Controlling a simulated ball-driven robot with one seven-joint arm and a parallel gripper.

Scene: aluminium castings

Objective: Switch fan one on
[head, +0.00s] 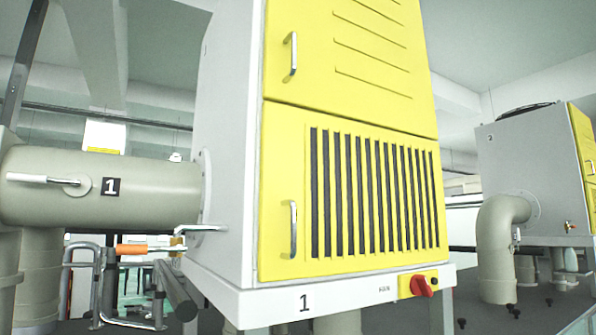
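Fan unit one is a tall grey cabinet (228,130) with yellow doors, filling the middle of the head view. A red rotary switch (421,286) sits on a small yellow plate (405,287) at the right end of that rail. A small dark spot is beside the knob on the plate. Small lettering left of the plate is too small to read surely. The knob's exact setting cannot be told. My gripper is not in view.
A thick beige duct (150,190) marked "1" joins the cabinet's left side. An orange-handled lever (131,250) and metal rails are below it. Another grey and yellow unit (528,160) with a bent pipe (497,250) stands at right. Door handles (293,228) protrude from the cabinet front.

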